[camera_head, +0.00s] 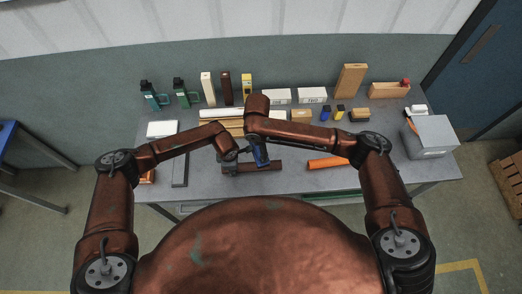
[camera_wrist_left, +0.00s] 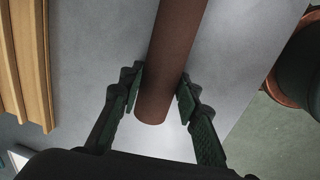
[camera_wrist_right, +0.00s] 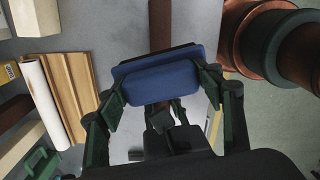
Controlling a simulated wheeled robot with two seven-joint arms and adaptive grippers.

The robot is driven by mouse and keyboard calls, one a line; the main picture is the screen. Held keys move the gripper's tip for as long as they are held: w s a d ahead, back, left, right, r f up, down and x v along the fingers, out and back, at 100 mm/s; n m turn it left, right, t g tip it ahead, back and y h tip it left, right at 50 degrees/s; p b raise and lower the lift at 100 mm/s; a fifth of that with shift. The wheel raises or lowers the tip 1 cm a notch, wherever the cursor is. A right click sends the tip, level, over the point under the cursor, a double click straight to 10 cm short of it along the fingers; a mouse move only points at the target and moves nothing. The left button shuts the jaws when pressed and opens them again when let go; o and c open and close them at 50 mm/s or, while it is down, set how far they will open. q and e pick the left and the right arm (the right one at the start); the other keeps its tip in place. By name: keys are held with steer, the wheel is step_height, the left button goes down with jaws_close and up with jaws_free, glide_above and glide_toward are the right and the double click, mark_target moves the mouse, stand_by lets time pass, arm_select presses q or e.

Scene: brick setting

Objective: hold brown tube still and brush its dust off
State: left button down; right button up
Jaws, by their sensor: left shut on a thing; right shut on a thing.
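The brown tube (camera_head: 265,167) lies near the front middle of the grey table. In the left wrist view the tube (camera_wrist_left: 175,50) runs up between the fingers. My left gripper (camera_wrist_left: 161,98) is shut on the tube near one end. My right gripper (camera_wrist_right: 163,88) is shut on a blue brush (camera_wrist_right: 158,82). In the head view the brush (camera_head: 261,155) is at the tube, partly hidden by my arm. The tube also shows behind the brush in the right wrist view (camera_wrist_right: 160,25). I cannot tell whether they touch. Any dust is too small to make out.
An orange tube (camera_head: 327,162) lies to the right. A grey box (camera_head: 432,138) stands at the table's right end. Wooden strips (camera_head: 212,114) lie behind my arms. Bottles and upright blocks, including a dark brown one (camera_head: 226,88), line the back.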

arm_select(q)
steer(key=c, duration=1.4)
jaws_free()
steer(key=shift+o, duration=0.2)
steer(key=r, duration=0.5)
steer(key=s+r, duration=0.1)
steer(key=r, duration=0.1)
steer(key=shift+r, duration=0.25)
arm_select(e)
steer(key=shift+a, duration=0.1)
